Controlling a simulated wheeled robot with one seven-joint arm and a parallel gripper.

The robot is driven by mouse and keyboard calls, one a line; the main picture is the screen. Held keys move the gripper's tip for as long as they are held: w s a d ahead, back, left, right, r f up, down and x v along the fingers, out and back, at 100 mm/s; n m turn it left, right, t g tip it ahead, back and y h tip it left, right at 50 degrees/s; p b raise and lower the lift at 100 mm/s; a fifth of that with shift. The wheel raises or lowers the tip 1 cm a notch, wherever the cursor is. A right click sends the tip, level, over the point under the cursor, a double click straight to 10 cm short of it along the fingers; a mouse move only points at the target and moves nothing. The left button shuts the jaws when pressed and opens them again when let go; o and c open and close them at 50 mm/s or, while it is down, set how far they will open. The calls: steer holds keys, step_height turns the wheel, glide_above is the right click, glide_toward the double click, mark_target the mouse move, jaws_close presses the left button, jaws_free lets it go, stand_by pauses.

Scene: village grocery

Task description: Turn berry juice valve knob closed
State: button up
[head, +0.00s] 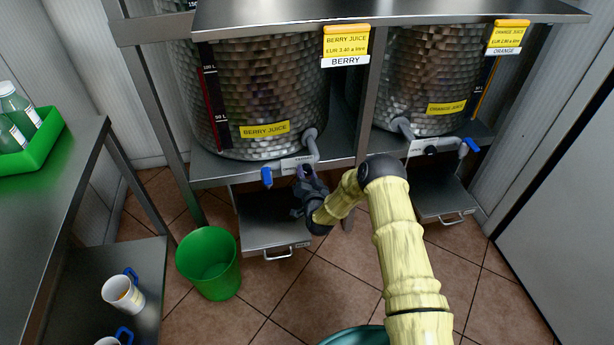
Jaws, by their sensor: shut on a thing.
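The berry juice tank (265,85) is a hammered metal drum with a yellow "BERRY JUICE" label, under a yellow and white price sign (345,47). A grey pipe (312,142) runs from its lower right to the front edge of the stand. My gripper (307,178) reaches this edge from below right and is shut at the valve, on the berry juice valve knob (305,171). The dark fingers mostly hide the knob, so its turn angle cannot be read. A small label (296,163) sits just above, its text partly covered. A blue tap part (267,177) shows to the left.
The orange juice tank (433,80) stands to the right with its black knob (431,150) and blue tap part (470,147). A metal drip tray (270,235) lies below my gripper. A green bin (210,264) stands at lower left, near a side table (45,215).

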steer(key=m, duration=0.2)
steer(key=m+b, duration=0.1)
steer(key=m, duration=0.1)
steer(key=shift+d+f, duration=0.15)
steer(key=shift+d, duration=0.05)
steer(key=m+b, duration=0.2)
steer(key=m, duration=0.3)
steer(key=shift+y, duration=0.3)
steer(key=o, duration=1)
steer(key=shift+a, duration=0.1)
steer(key=p+v, duration=0.1)
steer(key=v, duration=0.7)
steer(key=p+v, duration=0.2)
steer(key=v, duration=0.7)
steer(key=shift+s+r, duration=0.15)
steer(key=shift+r, duration=0.1)
